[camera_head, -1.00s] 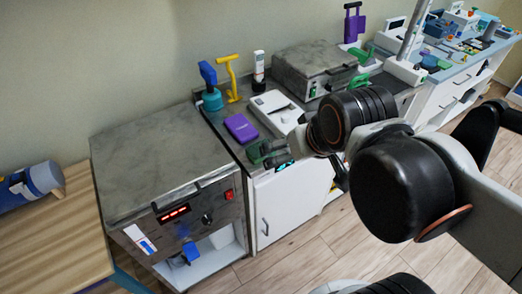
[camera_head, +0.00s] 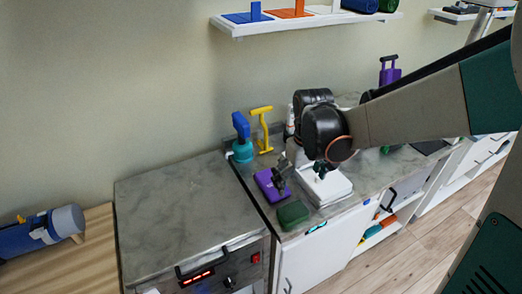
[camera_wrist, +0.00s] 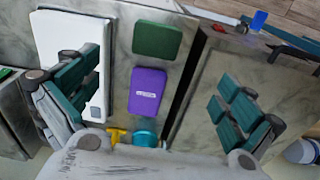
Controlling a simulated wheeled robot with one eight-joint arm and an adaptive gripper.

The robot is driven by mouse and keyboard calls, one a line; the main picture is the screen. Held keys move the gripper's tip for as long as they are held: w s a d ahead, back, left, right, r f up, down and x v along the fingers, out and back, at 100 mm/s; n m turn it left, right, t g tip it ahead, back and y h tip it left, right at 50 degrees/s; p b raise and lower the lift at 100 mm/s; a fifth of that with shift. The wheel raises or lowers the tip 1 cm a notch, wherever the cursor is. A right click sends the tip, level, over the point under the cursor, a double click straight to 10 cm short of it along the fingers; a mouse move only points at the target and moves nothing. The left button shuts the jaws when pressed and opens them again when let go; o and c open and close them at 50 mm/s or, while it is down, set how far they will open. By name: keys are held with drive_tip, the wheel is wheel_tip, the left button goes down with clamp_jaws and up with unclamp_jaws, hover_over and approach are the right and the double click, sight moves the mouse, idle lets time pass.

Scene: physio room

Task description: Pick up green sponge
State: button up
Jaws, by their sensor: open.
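The green sponge (camera_head: 293,214) is a dark green rounded block lying flat near the counter's front edge. In the wrist view, the sponge (camera_wrist: 158,40) is at top centre, clear of both fingers. My gripper (camera_head: 302,172) is above the counter behind the sponge, around the purple box and white device. In the wrist view, my gripper (camera_wrist: 157,98) is open and empty, with its teal-padded fingers wide apart. The purple box (camera_wrist: 148,92) lies between the fingers in that picture, below the sponge.
A white flat device (camera_head: 328,186) lies right of the sponge. A teal-and-blue tool (camera_head: 242,145) and a yellow tool (camera_head: 262,130) stand at the wall. The grey-topped cabinet (camera_head: 180,210) on the left is bare. A wall shelf (camera_head: 300,24) hangs above.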

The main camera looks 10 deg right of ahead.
wheel_tip(320, 180, down, 2)
drive_tip(key=w, duration=0.2)
drive_tip(key=b, duration=0.3)
hover_over(293, 210)
drive_tip(key=shift+g, duration=0.3)
wheel_tip(293, 210, down, 8)
drive_tip(key=shift+s+a+f, duration=0.1)
drive_tip(key=shift+s+f, duration=0.05)
drive_tip(key=shift+f, duration=0.1)
wheel_tip(293, 210, down, 5)
drive_tip(key=shift+f+b, duration=0.1)
drive_tip(key=shift+b, duration=0.75)
drive_tip(key=c, duration=0.8)
drive_tip(key=shift+o, duration=0.2)
wheel_tip(293, 210, up, 20)
drive_tip(key=p, duration=0.6)
